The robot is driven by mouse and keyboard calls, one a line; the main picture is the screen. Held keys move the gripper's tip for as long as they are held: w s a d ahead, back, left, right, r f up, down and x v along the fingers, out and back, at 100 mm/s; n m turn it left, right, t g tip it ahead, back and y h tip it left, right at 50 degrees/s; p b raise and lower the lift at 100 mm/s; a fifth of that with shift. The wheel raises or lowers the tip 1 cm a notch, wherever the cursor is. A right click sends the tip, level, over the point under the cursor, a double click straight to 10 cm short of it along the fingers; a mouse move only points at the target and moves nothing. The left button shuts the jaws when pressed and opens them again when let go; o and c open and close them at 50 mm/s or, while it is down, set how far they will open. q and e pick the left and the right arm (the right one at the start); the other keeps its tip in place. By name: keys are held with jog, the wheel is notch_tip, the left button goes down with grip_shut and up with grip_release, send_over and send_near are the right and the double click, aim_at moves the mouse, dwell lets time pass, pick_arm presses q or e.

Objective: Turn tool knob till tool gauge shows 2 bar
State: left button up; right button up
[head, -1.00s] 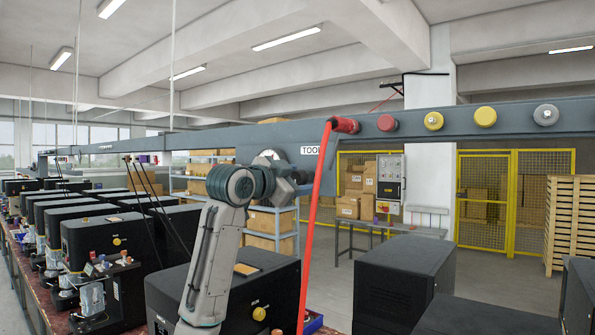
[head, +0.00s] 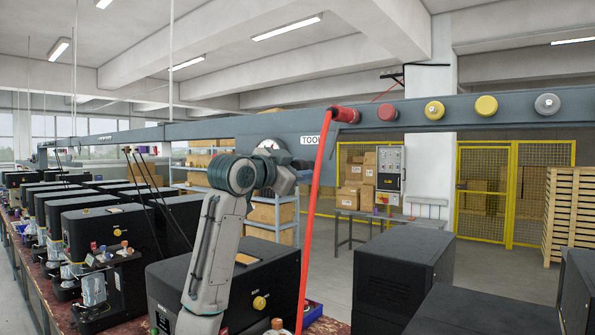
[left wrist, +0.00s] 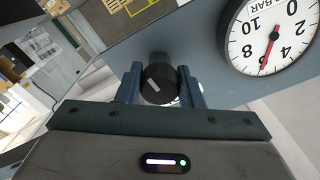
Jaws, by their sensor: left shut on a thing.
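The black tool knob (left wrist: 158,84), with a pale pointer mark, sits between the two dark fingers of my left gripper (left wrist: 160,88) in the left wrist view. The fingers are shut on it from both sides. The white tool gauge (left wrist: 285,30) shows upside down beside it, partly cut off. Its red needle lies between the 8 and the 4, around the 6; the exact value is hard to read. In the head view my left gripper (head: 284,173) is at the grey beam near the TOOL label (head: 311,140); its fingers and the knob are hidden there. My right gripper is not in view.
The long grey beam (head: 460,109) carries red, yellow and grey round buttons to the right. A red strap (head: 314,230) hangs close to the right of my left gripper. Black machines (head: 225,282) stand below on the bench.

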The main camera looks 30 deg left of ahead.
pick_arm(q)
jog(key=n+b, duration=0.2)
jog(key=n, duration=0.4)
jog(key=n+b, duration=0.2)
jog(key=n, duration=0.3)
jog(key=shift+d+f, duration=0.1)
jog(key=n+b, duration=0.4)
jog(key=n, duration=0.2)
jog(key=shift+n, duration=0.4)
jog(key=n+b, duration=0.3)
jog(key=n, duration=0.1)
jog(key=shift+n, duration=0.3)
jog(key=shift+r, duration=0.2)
jog(key=shift+n, duration=0.3)
jog(key=o, duration=1)
jog(key=shift+c, duration=0.2)
jog(key=shift+s, duration=0.1)
